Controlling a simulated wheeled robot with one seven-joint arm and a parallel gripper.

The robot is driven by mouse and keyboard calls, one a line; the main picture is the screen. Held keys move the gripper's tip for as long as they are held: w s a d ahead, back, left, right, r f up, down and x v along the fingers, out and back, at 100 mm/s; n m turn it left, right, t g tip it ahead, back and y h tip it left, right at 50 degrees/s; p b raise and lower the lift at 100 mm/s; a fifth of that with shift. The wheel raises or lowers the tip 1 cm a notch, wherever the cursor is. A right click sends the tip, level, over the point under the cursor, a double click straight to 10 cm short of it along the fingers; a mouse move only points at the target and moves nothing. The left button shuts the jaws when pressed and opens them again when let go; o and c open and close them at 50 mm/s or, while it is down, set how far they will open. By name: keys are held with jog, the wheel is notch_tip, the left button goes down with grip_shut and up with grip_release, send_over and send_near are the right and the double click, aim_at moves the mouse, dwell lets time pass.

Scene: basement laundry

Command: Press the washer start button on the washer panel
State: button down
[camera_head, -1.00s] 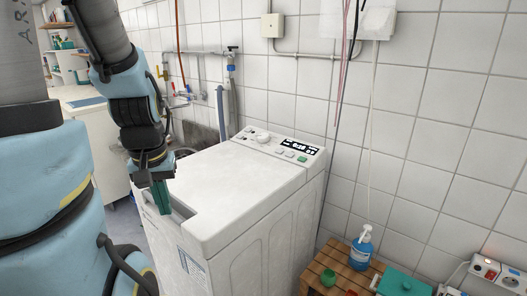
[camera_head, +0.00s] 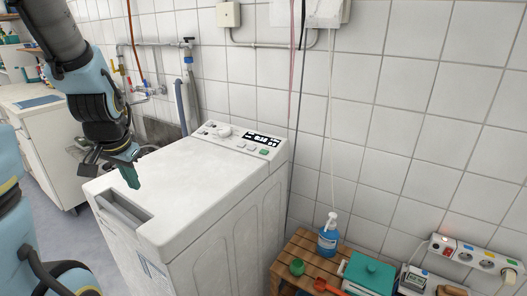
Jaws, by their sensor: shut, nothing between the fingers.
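The white top-loading washer (camera_head: 190,190) stands in the left middle of the head view. Its control panel (camera_head: 240,139) is along the back edge of the top, with a dial (camera_head: 224,132), a dark display (camera_head: 263,139) and several small buttons. A green button (camera_head: 264,151) is at the panel's right end; I cannot read any label. My gripper (camera_head: 133,184) is shut and empty, pointing down near the front left of the washer's lid, well apart from the panel. I cannot tell its height above the lid.
A wooden crate table (camera_head: 298,246) right of the washer holds a blue soap bottle (camera_head: 328,240), a green cup (camera_head: 297,267) and a teal box (camera_head: 369,273). Pipes and a tap (camera_head: 188,55) are on the tiled wall behind. The lid between gripper and panel is clear.

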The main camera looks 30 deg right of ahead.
jog(key=w+d+m, duration=0.2)
jog(key=w+d+m+t+h, duration=0.1)
jog(key=w+d+m, duration=0.1)
jog(key=d, duration=0.1)
jog(key=w+d+r+m, duration=0.1)
jog(key=w+d+m, duration=0.1)
jog(key=shift+w+d+m+t, duration=0.15)
jog(key=shift+d+m+t, duration=0.15)
jog(key=shift+m+t, duration=0.1)
jog(key=w+d+m+t+h, duration=0.2)
jog(key=w+d+m, duration=0.2)
jog(key=d+m, duration=0.3)
notch_tip(320, 180, up, 3)
jog(key=m+h+p, duration=0.2)
jog(key=m+h, duration=0.4)
jog(key=m, duration=0.9)
send_over(264, 152)
jog(key=s+a, duration=0.3)
jog(key=a, duration=0.1)
jog(key=shift+w+d+r, duration=0.1)
jog(key=shift+w+d, duration=0.05)
jog(key=shift+w, duration=0.1)
